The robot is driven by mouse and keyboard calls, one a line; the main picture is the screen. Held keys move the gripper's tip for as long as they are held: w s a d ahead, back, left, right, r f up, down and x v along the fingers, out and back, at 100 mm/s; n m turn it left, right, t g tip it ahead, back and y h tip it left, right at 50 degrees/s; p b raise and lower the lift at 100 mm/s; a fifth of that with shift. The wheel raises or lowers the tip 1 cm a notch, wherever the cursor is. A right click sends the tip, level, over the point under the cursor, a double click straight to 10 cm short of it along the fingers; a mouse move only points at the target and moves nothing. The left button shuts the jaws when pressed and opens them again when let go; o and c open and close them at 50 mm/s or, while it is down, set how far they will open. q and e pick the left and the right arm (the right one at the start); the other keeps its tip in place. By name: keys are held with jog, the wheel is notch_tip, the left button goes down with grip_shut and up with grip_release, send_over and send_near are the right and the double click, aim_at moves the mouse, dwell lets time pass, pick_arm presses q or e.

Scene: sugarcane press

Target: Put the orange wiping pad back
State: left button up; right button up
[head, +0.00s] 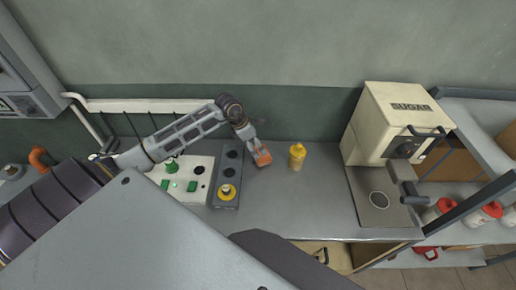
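The orange wiping pad (263,157) is at the fingertips of my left gripper (255,145), just right of the grey holder block (229,172). My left arm reaches in from the left over the counter (310,200). The gripper appears shut on the pad, and its fingers partly hide the pad's top. I cannot tell whether the pad touches the counter. My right gripper is not in view.
A yellow bottle (297,157) stands just right of the pad. The holder block has dark round holes and a yellow-topped item (227,192). A white panel with green parts (184,178) is at left. The cream sugar machine (395,122) stands right. Counter between bottle and machine is clear.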

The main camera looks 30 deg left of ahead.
pick_arm(q)
jog(key=shift+v, duration=2.45)
jog(key=shift+d, duration=0.1)
